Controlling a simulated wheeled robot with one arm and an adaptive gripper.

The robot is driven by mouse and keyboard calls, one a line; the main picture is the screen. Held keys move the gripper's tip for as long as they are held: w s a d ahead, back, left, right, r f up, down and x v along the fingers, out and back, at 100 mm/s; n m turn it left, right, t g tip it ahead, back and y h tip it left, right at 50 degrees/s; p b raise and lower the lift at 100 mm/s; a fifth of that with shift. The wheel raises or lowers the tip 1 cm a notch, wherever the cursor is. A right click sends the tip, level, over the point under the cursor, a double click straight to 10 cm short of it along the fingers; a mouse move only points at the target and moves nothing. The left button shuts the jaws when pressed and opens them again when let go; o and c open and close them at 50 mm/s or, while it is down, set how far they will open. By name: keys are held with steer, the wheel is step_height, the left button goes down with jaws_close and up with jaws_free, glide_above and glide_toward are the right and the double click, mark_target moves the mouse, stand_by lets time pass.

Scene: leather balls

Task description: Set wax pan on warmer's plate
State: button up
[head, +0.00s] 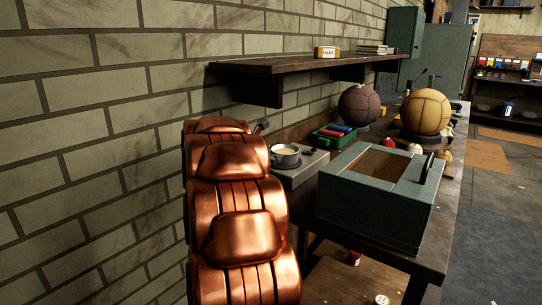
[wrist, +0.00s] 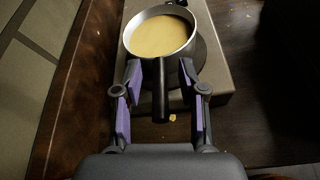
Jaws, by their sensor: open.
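The wax pan (wrist: 160,32) is a light metal pan with yellowish wax and a dark handle (wrist: 160,95). It sits upright over the dark round plate (wrist: 203,62) of the box-shaped warmer (wrist: 222,92), whose edge shows to the right. Whether it rests fully flat on the plate I cannot tell. In the head view the pan (head: 285,158) shows on the grey warmer (head: 310,164). My gripper (wrist: 160,82) is open, with a purple-padded finger on each side of the handle, apart from it. My arm hides the gripper in the head view.
A grey-green box (head: 375,215) with a black handle stands right of the warmer. A green tray (head: 333,139) and two balls, dark (head: 359,104) and tan (head: 426,113), stand behind. A wooden shelf (head: 300,64) overhangs from the brick wall at left.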

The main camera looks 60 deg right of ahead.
steer(key=v, duration=1.2)
steer(key=shift+b, duration=0.3)
